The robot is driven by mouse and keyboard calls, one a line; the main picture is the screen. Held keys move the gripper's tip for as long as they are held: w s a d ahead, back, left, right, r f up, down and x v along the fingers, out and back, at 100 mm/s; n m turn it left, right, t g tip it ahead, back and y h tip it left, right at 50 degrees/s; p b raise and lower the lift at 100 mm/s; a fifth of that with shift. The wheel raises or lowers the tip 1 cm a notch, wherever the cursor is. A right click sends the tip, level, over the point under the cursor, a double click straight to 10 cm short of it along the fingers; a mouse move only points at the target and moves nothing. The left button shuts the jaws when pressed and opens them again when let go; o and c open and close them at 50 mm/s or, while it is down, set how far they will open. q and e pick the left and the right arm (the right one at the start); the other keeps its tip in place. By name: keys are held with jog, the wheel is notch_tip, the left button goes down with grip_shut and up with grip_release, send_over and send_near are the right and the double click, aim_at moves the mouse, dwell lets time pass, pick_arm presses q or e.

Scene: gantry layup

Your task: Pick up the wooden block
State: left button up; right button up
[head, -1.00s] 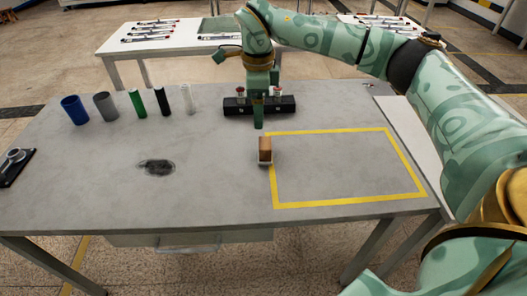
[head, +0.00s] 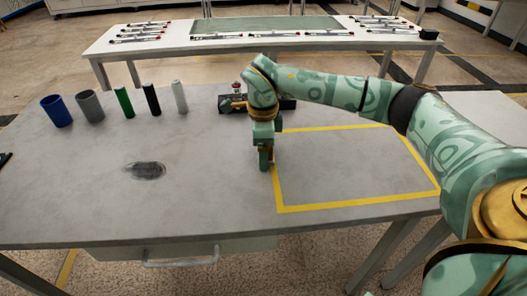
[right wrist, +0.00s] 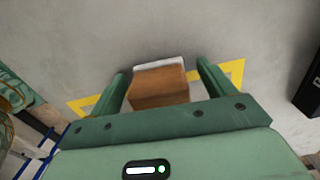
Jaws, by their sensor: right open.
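In the right wrist view the wooden block (right wrist: 158,86) is a brown block with a white layer along its far edge. It lies between the two green fingers of my right gripper (right wrist: 162,88), which is open, with a gap visible at each side of the block. In the head view my right gripper (head: 265,162) points down at the table beside the left edge of the yellow outline, and it hides the block there. My left gripper is not in view.
The grey table (head: 90,195) has a yellow taped rectangle (head: 355,201) and a dark oval patch (head: 145,171). A blue cup (head: 56,111), a grey cup (head: 90,107) and several cylinders stand at the back left. A black holder (head: 232,104) sits behind my gripper.

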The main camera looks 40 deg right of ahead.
jog(key=shift+r, duration=0.15)
jog(key=shift+s, duration=0.1)
jog(key=c, duration=1.1)
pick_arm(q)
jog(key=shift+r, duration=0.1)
pick_arm(e)
notch_tip(320, 180, up, 5)
jog(key=p, duration=0.3)
jog(key=shift+s+d+f, duration=0.1)
jog(key=shift+s+f, duration=0.05)
jog(key=shift+f, duration=0.05)
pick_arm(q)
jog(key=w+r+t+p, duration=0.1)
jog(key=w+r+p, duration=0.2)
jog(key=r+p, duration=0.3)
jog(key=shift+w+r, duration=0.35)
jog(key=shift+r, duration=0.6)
pick_arm(e)
jog(key=s+d+r, duration=0.4)
jog(key=s+r, duration=0.4)
jog(key=s, duration=0.5)
jog(key=shift+r, duration=0.25)
jog(key=shift+d, duration=0.1)
